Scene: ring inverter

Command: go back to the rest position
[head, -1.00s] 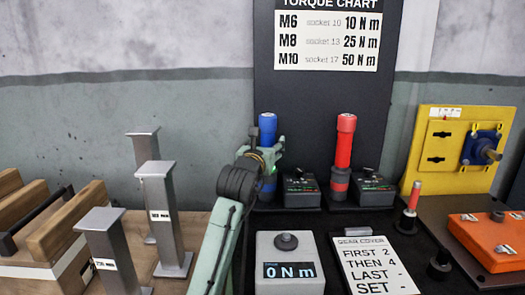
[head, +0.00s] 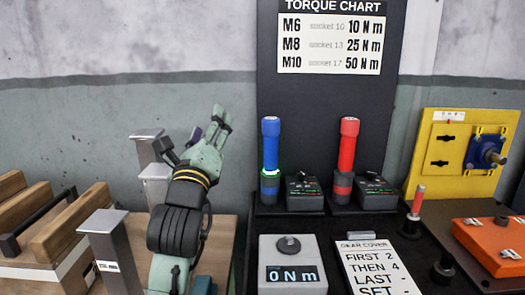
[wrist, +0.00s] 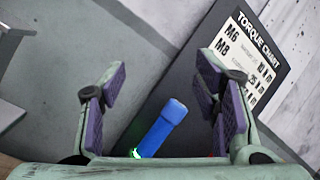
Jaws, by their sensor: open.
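My gripper (head: 210,125) is raised at the left of the head view, in front of the grey wall and above the metal posts. Its two fingers stand apart with nothing between them; in the wrist view the open gripper (wrist: 160,105) shows both purple pads. The blue-handled torque tool (head: 270,148) stands upright on the dark bench, right of my gripper and apart from it. In the wrist view the blue handle (wrist: 160,127) shows beyond the fingers, with a green glow at its base.
A red-handled tool (head: 346,150) stands to the right. A grey 0 Nm meter (head: 292,254) and a gear cover card (head: 377,262) lie in front. Metal posts (head: 112,248) and wooden blocks (head: 60,225) fill the left. A yellow panel (head: 436,150) and an orange case (head: 492,243) stand right.

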